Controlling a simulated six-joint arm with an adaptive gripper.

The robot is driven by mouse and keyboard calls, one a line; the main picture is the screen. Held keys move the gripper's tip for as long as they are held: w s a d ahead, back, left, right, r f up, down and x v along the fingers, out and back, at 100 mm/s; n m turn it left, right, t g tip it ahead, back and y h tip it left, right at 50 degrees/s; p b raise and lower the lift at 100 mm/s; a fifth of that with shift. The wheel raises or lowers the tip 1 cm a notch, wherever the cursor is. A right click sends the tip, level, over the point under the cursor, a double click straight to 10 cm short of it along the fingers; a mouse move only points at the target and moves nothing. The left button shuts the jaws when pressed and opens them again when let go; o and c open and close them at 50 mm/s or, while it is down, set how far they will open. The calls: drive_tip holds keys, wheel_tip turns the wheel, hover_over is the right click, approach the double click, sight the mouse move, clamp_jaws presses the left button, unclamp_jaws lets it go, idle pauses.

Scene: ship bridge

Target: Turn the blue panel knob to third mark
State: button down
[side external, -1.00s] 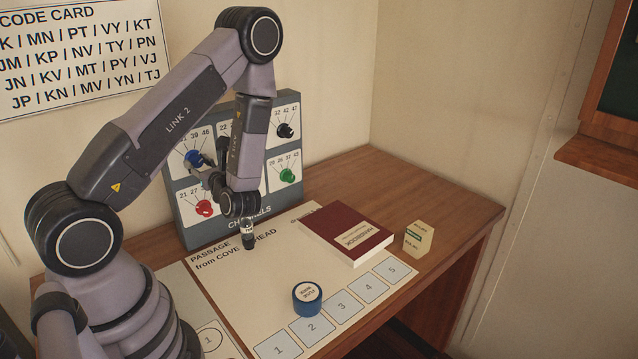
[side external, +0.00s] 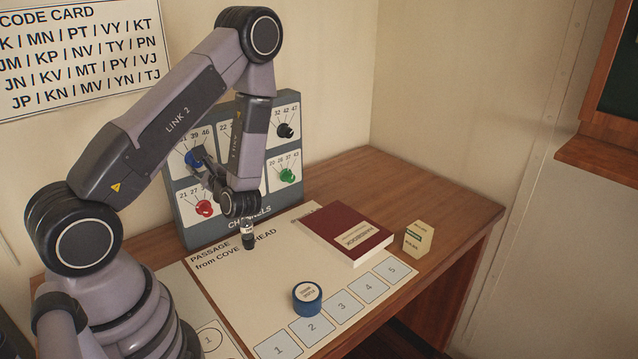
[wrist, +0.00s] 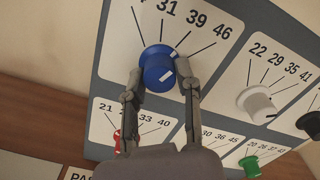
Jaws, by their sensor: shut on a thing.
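The blue knob (wrist: 155,62) sits on the panel in the wrist view, below a fan of lines with numbers; 31, 39 and 46 are legible, and the leftmost number is cut off. A white mark shows at its upper right rim, roughly toward the 39 line, and another short white line on its lower right face. My gripper (wrist: 160,74) is shut on the knob, one finger on each side. In the side view the blue knob (side external: 191,157) is at the panel's upper left, partly hidden by my gripper (side external: 203,163).
The grey panel (side external: 181,215) also carries a red knob (side external: 204,208), a green knob (side external: 288,175), a black knob (side external: 286,131) and a white knob (wrist: 256,101). A maroon book (side external: 345,228), a blue round tin (side external: 307,298) and a small cream box (side external: 418,238) rest on the desk.

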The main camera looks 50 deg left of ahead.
drive_tip(key=shift+n, duration=0.3)
drive_tip(key=c, duration=0.8)
unclamp_jaws()
drive_tip(key=shift+d, duration=0.1)
drive_tip(key=d, duration=1.2)
drive_tip(key=shift+a, duration=0.1)
